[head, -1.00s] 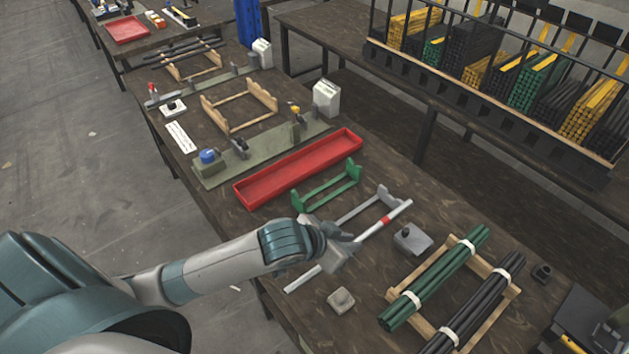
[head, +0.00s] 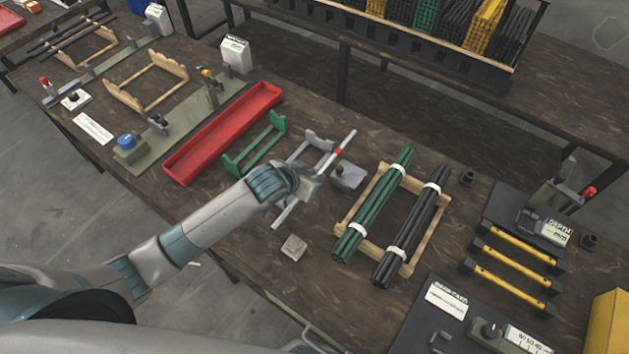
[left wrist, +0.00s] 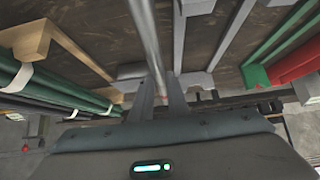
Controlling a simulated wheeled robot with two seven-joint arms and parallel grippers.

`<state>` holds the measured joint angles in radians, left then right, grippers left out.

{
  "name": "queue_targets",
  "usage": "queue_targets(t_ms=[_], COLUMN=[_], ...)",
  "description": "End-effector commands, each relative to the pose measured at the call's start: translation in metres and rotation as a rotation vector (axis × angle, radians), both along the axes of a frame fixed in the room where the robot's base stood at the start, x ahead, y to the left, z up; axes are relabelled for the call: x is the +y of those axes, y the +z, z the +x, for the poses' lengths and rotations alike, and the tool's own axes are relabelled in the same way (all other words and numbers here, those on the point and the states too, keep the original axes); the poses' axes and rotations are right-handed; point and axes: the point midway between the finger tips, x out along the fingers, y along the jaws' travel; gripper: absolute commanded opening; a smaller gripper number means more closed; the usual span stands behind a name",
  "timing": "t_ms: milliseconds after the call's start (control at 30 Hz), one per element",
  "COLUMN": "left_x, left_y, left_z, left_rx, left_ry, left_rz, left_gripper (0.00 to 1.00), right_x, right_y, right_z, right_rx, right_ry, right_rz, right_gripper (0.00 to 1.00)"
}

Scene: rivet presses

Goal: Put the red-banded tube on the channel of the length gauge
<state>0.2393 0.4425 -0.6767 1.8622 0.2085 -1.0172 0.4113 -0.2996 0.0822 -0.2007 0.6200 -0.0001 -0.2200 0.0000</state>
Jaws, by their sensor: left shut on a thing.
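The red-banded tube is thin and silver-grey, with a red band (head: 338,152) near its far end. My left gripper (head: 308,184) is shut on it near its middle. The tube lies slantwise by the grey notched cradle (head: 319,142); whether it touches the cradle I cannot tell. In the left wrist view the tube (left wrist: 147,40) runs between the fingers (left wrist: 162,98), with a grey rail beside it. No label names the length gauge; an olive plate with a blue knob (head: 127,141) and small fixtures stands at the left. My right gripper is not in view.
A green cradle (head: 257,150) and red tray (head: 222,135) lie left of the gripper. A grey block (head: 347,175) is close on its right, a small pale block (head: 293,247) in front. Green (head: 372,208) and black (head: 412,225) tube bundles rest on a wooden rack further right.

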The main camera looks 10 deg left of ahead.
Motion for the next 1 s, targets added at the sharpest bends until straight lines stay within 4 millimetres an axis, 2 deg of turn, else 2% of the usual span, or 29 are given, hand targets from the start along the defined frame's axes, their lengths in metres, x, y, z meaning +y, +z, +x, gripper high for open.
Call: queue_targets(t_ms=[133, 533, 800, 1000], left_x=[-0.003, -0.003, -0.003, -0.003], left_y=[-0.002, -0.006, -0.033, -0.042], left_z=[0.007, 0.007, 0.007, 0.007], left_rx=[-0.003, -0.003, -0.001, -0.004], left_ry=[0.0, 0.0, 0.0, -0.001], left_rz=[-0.001, -0.001, 0.0, -0.001], left_gripper=[0.0, 0.0, 0.0, 0.0], right_x=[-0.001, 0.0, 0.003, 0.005], right_y=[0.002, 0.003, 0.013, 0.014], right_z=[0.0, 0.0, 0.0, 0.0], right_rx=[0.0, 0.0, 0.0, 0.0], right_ry=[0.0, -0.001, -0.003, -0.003], right_rz=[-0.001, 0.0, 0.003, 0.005], right_gripper=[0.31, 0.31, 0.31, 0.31])
